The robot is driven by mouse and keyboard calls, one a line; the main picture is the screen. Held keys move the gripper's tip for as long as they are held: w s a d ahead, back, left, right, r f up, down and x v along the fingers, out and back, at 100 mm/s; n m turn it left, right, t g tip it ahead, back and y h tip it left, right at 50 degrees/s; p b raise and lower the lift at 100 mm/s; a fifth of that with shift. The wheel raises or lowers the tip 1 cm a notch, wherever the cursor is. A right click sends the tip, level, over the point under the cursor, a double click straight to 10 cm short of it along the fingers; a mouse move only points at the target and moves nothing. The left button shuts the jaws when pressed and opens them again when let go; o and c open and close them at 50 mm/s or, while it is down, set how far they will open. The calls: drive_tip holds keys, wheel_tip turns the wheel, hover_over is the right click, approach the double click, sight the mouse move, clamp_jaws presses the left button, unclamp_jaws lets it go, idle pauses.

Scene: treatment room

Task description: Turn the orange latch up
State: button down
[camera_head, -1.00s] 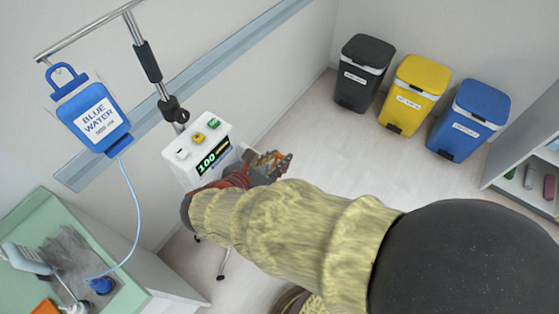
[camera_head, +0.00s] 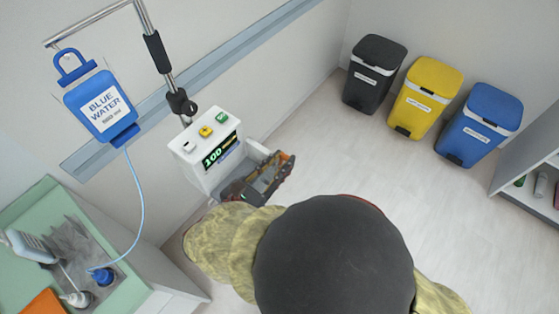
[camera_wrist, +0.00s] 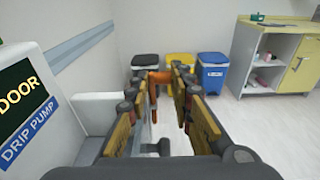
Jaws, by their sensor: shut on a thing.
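The orange latch (camera_wrist: 160,76) shows between my fingertips in the wrist view, at the far end of the fingers. My gripper (camera_wrist: 163,88) is shut on it. In the head view my gripper (camera_head: 272,176) is beside the lower right of the white drip pump (camera_head: 195,165), close to a white part (camera_head: 258,150) that sticks out from its side. The latch cannot be made out clearly there. In the wrist view the pump's labelled front (camera_wrist: 30,110) stands at the left.
A blue water bag (camera_head: 100,105) hangs from a metal pole (camera_head: 155,50), with a tube running down to the green-topped counter (camera_head: 40,200). Black (camera_head: 374,75), yellow (camera_head: 425,100) and blue (camera_head: 480,125) bins stand along the back wall. The floor before them is clear.

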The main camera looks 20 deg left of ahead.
drive_tip(key=shift+s+d+f, duration=0.1)
drive_tip(key=shift+d+f, duration=0.15)
drive_tip(key=shift+d, duration=0.1)
drive_tip(key=c, duration=2)
unclamp_jaws()
drive_tip(key=shift+o, duration=1.4)
drive_tip(key=shift+r, duration=0.25)
drive_tip(key=shift+a+r, duration=0.1)
drive_tip(key=shift+r, duration=0.25)
wheel_tip(320, 180, up, 9)
drive_tip(key=shift+c, duration=0.4)
